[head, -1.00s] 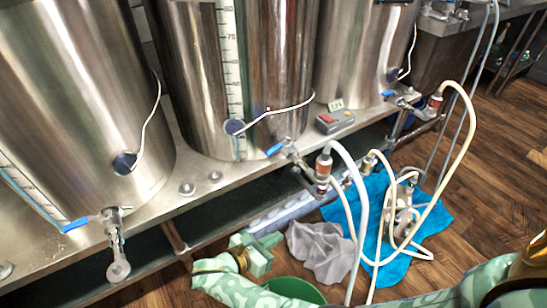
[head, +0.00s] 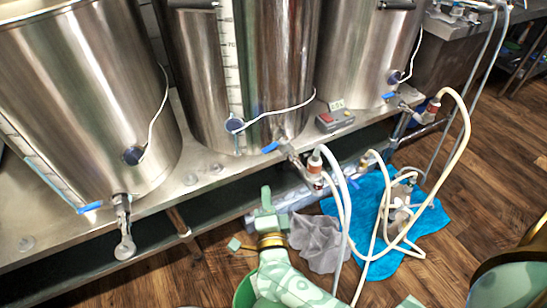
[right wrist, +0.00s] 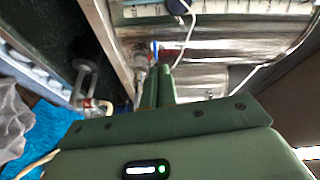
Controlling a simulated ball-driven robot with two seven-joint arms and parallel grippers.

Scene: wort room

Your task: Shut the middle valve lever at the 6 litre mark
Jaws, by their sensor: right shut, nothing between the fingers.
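The middle valve lever (head: 271,147) is a small blue handle on the metal valve (head: 288,149) low on the middle steel kettle (head: 275,70). It points left, across the outlet pipe. Its blue also shows beyond the fingers in the right wrist view (right wrist: 151,47). The pale scale (head: 232,70) runs up the kettle; I cannot read the liquid level. My green right gripper (head: 266,193) is shut and empty, fingers up, below and in front of the lever. In the right wrist view the fingers (right wrist: 165,72) look close to the valve, with no contact visible. My left gripper is out of view.
A left kettle (head: 80,90) and a right kettle (head: 358,55) have blue levers too. Pale hoses (head: 343,215) loop just right of my gripper. A control box (head: 335,121) sits on the bench.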

